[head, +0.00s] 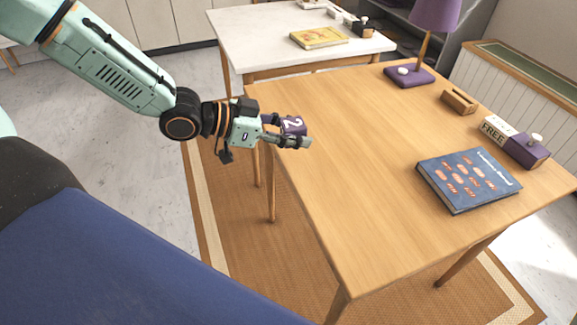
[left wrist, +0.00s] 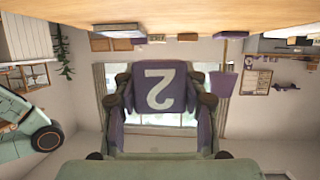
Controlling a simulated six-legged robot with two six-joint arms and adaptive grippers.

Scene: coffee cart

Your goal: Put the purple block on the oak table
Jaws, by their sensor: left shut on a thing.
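The purple block (head: 293,125) has a white "2" on it. My left gripper (head: 291,136) is shut on it and holds it over or near the left edge of the oak table (head: 350,160). In the left wrist view the block (left wrist: 158,92) sits between the two fingers, and the picture is upside down, with the tabletop along the top. I cannot tell the exact gap between block and tabletop. My right gripper is not in view.
On the oak table are a blue book (head: 468,180), a purple and white box marked "FREE" (head: 515,142), a small wooden holder (head: 459,102) and a purple lamp (head: 409,77). Its left and middle parts are clear. A white table (head: 270,45) with a yellow book (head: 318,38) stands behind.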

